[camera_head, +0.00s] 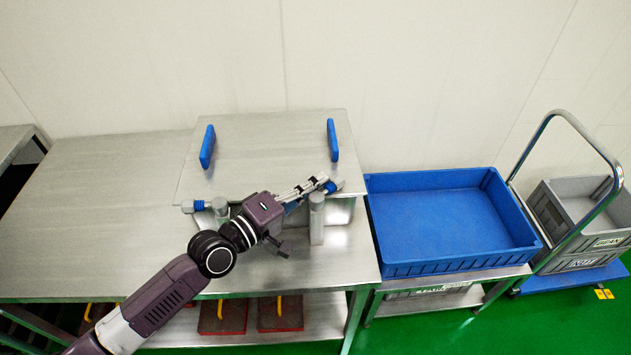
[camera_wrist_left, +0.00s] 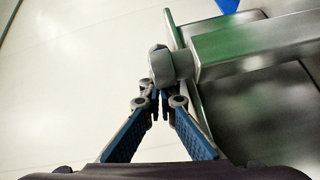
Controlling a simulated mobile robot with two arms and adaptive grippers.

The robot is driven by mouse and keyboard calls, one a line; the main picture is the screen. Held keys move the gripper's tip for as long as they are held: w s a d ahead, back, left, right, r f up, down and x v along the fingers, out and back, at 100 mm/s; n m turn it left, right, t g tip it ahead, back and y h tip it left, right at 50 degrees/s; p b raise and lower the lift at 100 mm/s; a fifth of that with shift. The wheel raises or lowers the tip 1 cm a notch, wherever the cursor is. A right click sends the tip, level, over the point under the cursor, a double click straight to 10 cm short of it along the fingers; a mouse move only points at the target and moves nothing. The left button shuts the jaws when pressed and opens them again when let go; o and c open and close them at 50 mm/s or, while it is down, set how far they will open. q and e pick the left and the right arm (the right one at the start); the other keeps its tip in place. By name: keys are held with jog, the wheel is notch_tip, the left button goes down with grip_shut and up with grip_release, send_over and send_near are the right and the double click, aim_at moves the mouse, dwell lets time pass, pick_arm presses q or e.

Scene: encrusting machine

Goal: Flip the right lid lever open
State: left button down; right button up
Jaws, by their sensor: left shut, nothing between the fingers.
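In the left wrist view, a metal bar with a rounded end, apparently this lever (camera_wrist_left: 165,66), lies just beyond the tips of my left gripper (camera_wrist_left: 160,92). The fingers are shut with nothing between them, close to the rounded end; I cannot tell whether they touch it. The left lever (camera_head: 195,205), with a blue collar, points left. My right gripper is out of view.
Two blue handles (camera_head: 207,147) (camera_head: 332,140) stand up on the lid. A metal post (camera_head: 316,222) stands close below my left gripper. A blue crate (camera_head: 384,235) is to the right, with a trolley (camera_head: 612,178) beyond. The left tabletop (camera_head: 95,220) is clear.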

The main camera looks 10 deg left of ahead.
pick_arm(q)
jog(key=shift+s+d+f+g+h, duration=0.1)
jog(key=shift+d+f+g+h, duration=0.1)
jog(key=shift+g+h, duration=0.1)
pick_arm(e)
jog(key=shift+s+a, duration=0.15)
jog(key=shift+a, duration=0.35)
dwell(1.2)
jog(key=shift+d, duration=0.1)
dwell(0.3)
pick_arm(q)
jog(key=shift+s+a, duration=0.25)
jog(key=v, duration=1.1)
jog(key=shift+a+r, duration=0.15)
jog(key=shift+a, duration=0.05)
